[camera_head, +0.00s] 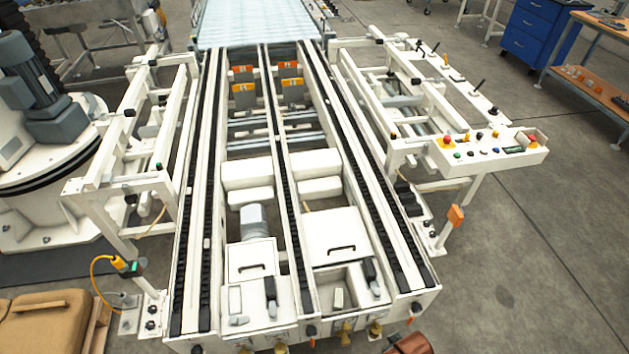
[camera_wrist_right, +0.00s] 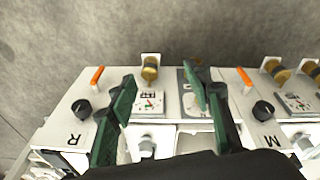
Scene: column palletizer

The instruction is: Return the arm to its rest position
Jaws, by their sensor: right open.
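My right gripper (camera_wrist_right: 160,100) shows in the right wrist view with its two dark green fingers spread apart. Nothing is held between them. The fingers are over a white panel (camera_wrist_right: 175,108) with a small gauge (camera_wrist_right: 149,103) and black knobs. I cannot tell whether they touch the panel. My left gripper is in no view.
The white palletizer conveyor (camera_head: 330,228) fills the middle of the head view, with brass fittings along its front. A control box (camera_head: 495,150) with coloured buttons stands on the right. Cardboard (camera_head: 45,322) lies at the lower left. The floor (camera_head: 540,260) at right is clear.

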